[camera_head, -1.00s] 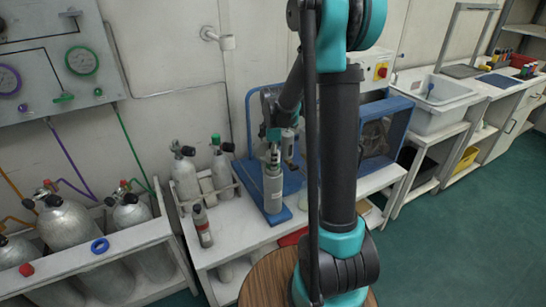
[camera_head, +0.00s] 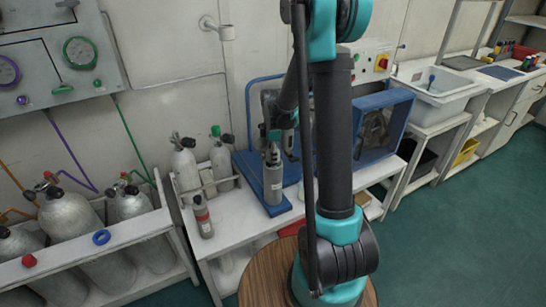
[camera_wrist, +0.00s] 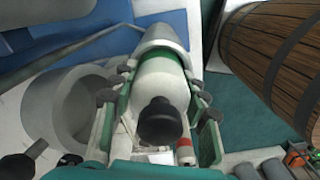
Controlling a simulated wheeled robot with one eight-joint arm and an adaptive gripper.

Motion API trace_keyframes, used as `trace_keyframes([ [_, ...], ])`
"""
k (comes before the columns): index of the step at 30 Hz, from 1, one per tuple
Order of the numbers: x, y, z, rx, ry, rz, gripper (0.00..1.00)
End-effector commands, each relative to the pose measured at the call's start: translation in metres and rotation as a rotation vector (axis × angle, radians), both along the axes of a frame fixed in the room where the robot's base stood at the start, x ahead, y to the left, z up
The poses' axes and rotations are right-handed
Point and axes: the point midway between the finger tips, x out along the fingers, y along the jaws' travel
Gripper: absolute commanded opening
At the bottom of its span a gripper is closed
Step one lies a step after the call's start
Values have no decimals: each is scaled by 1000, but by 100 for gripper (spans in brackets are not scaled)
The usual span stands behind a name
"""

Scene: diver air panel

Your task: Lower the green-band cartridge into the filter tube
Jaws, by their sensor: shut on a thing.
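The grey filter tube (camera_head: 273,184) stands upright on a blue base on the white bench in the head view. My gripper (camera_head: 273,142) is right above its top. In the wrist view my gripper (camera_wrist: 155,103) is shut around the white cartridge (camera_wrist: 162,78), with a finger on either side. The cartridge has a green band (camera_wrist: 163,57) and a black knob (camera_wrist: 160,121) facing the camera. Its far end is in line with the grey tube (camera_wrist: 165,35) and seems to meet or enter it; how deep is hidden.
Grey bottles (camera_head: 184,163) in a rack and a small red-banded cylinder (camera_head: 203,216) stand to the left. A wooden round-topped stand (camera_head: 262,275) is in front. A grey hollow round part (camera_wrist: 75,108) shows left in the wrist view.

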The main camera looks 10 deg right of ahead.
Motion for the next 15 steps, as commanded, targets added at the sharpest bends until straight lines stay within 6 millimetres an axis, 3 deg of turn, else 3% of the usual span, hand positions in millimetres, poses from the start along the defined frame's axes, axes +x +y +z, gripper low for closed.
trace_keyframes([
  [2,-1,0,-1,0,1,0,0],
  [3,-1,0,-2,0,1,0,46],
  [9,-1,0,-1,0,1,0,69],
  [15,-1,0,-1,0,1,0,69],
])
